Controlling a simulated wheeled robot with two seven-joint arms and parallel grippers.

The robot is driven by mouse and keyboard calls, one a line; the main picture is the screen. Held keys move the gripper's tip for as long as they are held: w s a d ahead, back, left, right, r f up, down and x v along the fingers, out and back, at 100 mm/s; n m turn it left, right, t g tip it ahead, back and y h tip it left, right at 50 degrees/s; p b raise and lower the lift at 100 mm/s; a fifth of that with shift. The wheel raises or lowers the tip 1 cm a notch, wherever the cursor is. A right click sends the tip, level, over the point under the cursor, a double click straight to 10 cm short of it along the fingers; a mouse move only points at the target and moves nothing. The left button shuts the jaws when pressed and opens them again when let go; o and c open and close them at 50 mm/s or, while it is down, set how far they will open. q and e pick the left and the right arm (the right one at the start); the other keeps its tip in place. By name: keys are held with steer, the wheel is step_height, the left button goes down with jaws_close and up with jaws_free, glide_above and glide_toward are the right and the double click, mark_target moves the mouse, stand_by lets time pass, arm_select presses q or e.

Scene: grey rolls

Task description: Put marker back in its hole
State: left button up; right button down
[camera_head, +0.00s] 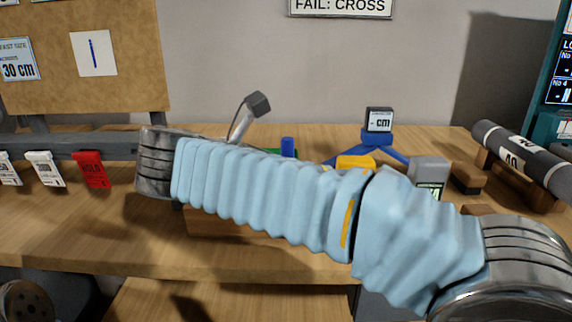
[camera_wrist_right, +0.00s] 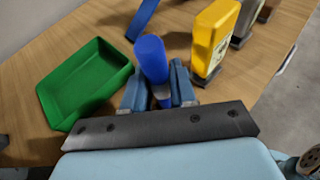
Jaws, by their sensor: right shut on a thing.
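The blue marker (camera_wrist_right: 152,58) stands between the fingers of my right gripper (camera_wrist_right: 158,92) in the right wrist view. The gripper is shut on it, and the marker's thick blue end sticks out beyond the fingers. Its lower part is hidden by the fingers and the dark gripper body. In the head view only the marker's blue top (camera_head: 288,145) shows above my light blue right arm, which hides the right gripper. I cannot see the marker's hole in either view. My left gripper is not in view.
A green tray (camera_wrist_right: 59,113) lies left of the marker, with a yellow block-like object (camera_wrist_right: 212,38) to its right. A blue stand with a cm display (camera_head: 378,122), a grey meter (camera_head: 430,172) and a dark roll (camera_head: 515,155) stand at right. Red tag (camera_head: 91,168) hangs left.

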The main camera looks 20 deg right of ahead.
steer(key=shift+f+b, duration=0.75)
steer(key=shift+f, duration=1.1)
steer(key=c, duration=0.8)
jaws_free()
steer(key=p+v, duration=0.2)
steer(key=v, duration=1.1)
steer(key=shift+s+a, duration=0.2)
steer(key=shift+a, duration=0.15)
